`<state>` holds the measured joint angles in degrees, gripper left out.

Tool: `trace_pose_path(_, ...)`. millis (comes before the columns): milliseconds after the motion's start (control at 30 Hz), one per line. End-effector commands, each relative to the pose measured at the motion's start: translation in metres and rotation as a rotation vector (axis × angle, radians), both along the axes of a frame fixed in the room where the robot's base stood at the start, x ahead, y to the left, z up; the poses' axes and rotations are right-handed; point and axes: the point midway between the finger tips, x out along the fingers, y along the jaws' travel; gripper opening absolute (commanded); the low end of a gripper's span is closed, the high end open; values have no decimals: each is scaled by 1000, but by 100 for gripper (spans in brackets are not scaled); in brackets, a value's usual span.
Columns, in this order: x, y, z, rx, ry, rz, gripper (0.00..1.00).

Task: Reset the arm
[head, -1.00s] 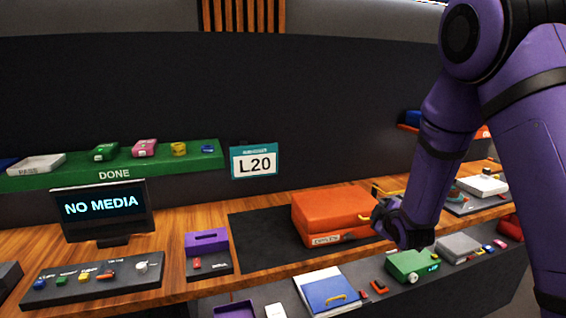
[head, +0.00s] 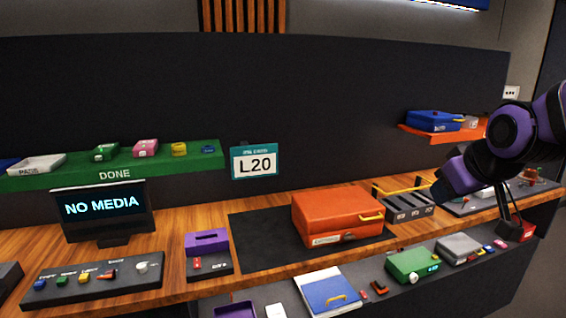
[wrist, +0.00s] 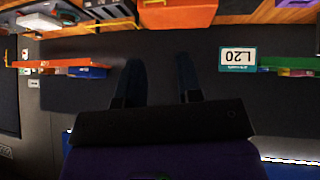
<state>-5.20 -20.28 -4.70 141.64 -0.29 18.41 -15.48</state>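My gripper shows in the wrist view (wrist: 161,72) with its two dark fingers apart and nothing held between them. That view is upside down, with the dark back wall behind the fingers. In the head view my purple and black arm is at the right, above the right end of the counter. The orange case (head: 336,213) sits closed on the black mat (head: 260,241), clear of my arm. It also shows at the top of the wrist view (wrist: 178,15).
A grey slotted rack (head: 408,208) with a yellow handle stands right of the case. An orange shelf (head: 440,136) holding a blue case (head: 433,121) is near my arm. The L20 sign (head: 254,162) and NO MEDIA monitor (head: 103,207) are left. Wall space above the case is open.

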Motion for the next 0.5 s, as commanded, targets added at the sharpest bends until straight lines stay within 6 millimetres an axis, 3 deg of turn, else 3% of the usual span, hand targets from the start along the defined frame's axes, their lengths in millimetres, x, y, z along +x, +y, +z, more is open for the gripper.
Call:
trace_pose_path(300,-109,-1,27,94,150,-148,33)
trace_pose_path(500,-154,0,30,120,221,-218,33)
